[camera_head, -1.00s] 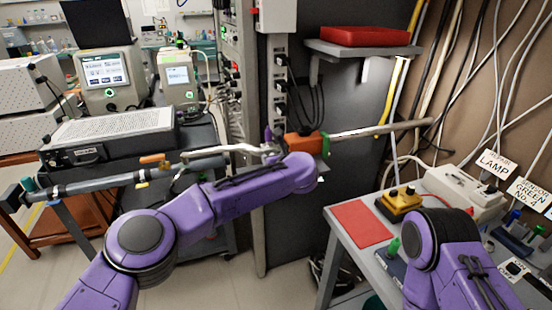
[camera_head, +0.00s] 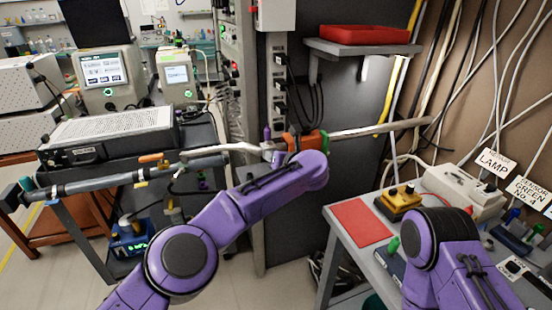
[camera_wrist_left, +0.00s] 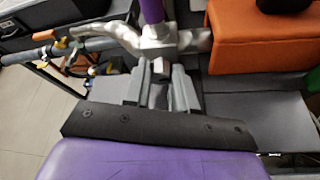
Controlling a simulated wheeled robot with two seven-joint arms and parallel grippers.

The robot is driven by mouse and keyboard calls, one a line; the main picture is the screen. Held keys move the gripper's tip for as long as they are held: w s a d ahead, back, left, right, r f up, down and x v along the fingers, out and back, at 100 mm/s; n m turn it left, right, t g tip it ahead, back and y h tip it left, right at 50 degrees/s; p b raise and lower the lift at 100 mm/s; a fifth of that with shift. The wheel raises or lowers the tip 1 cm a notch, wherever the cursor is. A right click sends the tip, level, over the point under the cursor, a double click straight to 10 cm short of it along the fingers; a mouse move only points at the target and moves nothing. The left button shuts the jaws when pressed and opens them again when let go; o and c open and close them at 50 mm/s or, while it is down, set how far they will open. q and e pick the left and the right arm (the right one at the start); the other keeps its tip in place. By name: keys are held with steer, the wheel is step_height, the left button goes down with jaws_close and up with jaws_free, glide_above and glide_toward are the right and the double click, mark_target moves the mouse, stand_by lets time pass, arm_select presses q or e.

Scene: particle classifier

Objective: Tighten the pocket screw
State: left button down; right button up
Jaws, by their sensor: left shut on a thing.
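My left gripper shows in the left wrist view (camera_wrist_left: 160,88), its two grey fingers close together on a small dark grey piece (camera_wrist_left: 158,98), which looks like the pocket screw, just below a bright metal fitting (camera_wrist_left: 157,44). The fingers hide most of this piece, so how far in it sits cannot be told. The fitting joins the metal pipe (camera_head: 228,148) and carries an upright purple rod (camera_wrist_left: 152,11). In the head view my left wrist hides the fingertips. An orange block (camera_wrist_left: 262,38) lies right of the fitting. My right gripper is out of view; only its arm shows.
A long rod (camera_head: 380,129) runs right from the orange block. A grey shelf with a red tray (camera_head: 364,36) is above it. At the right, a grey table holds a red mat (camera_head: 360,222) and a yellow box (camera_head: 399,201). Cables hang on the wall.

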arm_select(q)
steer(key=c, duration=0.9)
jaws_free()
steer(key=shift+s+d, duration=0.1)
steer(key=b+v, duration=0.1)
steer(key=v, duration=0.9)
steer(key=shift+b, duration=0.4)
steer(key=shift+s+d+r, duration=0.1)
steer(key=shift+r, duration=0.05)
